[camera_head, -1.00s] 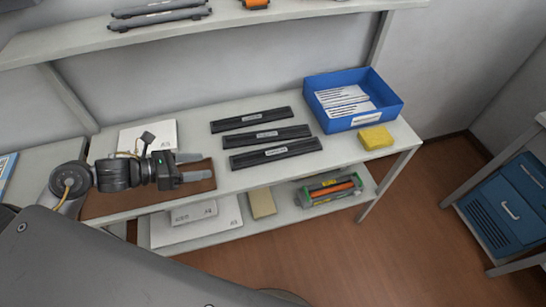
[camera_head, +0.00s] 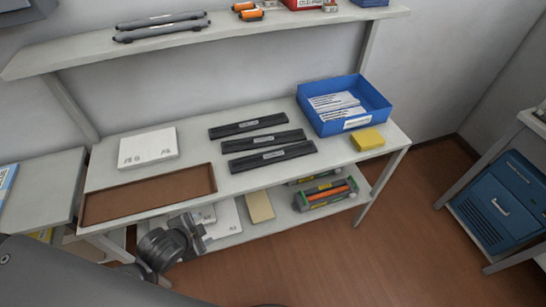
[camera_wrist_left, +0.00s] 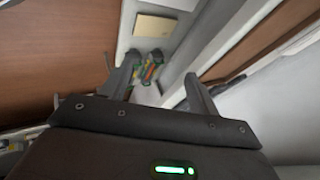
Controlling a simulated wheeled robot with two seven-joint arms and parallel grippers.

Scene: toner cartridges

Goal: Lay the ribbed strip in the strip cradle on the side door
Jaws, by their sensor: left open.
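I cannot tell from here whether one is the ribbed strip. No side door or strip cradle can be made out. My left gripper (camera_head: 195,231) is low in front of the table's front edge, below the brown tray and apart from the strips. In the left wrist view its two fingers (camera_wrist_left: 160,76) are spread with nothing between them. My right gripper is not in view.
The table holds an empty brown tray (camera_head: 148,216), a white box (camera_head: 147,148), a blue bin (camera_head: 308,119) of white packets and a yellow block (camera_head: 368,139). The lower shelf holds a toner unit (camera_head: 327,194) and a tan box (camera_head: 259,207). A blue machine (camera_head: 498,212) stands at right.

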